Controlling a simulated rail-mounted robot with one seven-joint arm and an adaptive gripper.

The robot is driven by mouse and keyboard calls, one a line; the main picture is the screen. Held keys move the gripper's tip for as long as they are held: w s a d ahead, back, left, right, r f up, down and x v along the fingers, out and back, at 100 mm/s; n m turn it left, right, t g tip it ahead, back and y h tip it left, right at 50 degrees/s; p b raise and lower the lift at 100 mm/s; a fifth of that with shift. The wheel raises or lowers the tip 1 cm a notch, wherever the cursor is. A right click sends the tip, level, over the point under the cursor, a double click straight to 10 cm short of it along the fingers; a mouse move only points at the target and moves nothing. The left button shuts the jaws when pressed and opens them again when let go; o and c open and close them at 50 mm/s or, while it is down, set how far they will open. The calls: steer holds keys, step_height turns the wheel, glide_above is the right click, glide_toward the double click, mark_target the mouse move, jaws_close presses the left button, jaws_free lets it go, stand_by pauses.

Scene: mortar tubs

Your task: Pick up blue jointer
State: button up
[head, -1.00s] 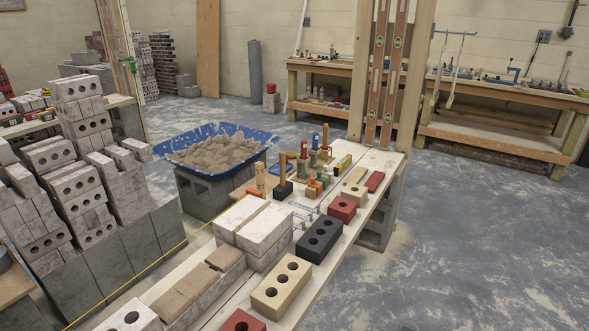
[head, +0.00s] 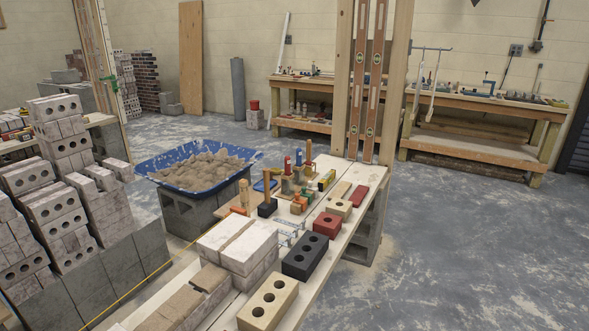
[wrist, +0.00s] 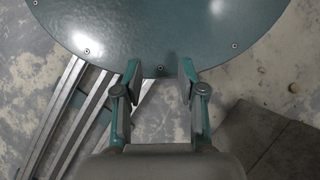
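Small hand tools stand and lie in a cluster on the far part of the plank table in the head view. My gripper (wrist: 160,88) shows only in the wrist view. Its two fingers are apart with nothing between them, above the grey floor and against a rounded teal surface, far from any tool I can make out.
A blue tub (head: 152,176) of mortar stands on grey blocks left of the tools. Pale stacked blocks (head: 238,245), a black brick (head: 305,257), and a tan brick (head: 268,302) occupy the table's nearer part. Wooden posts with levels rise behind. Floor at right is clear.

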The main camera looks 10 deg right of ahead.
stand_by(0.4)
steer(key=o, duration=0.4)
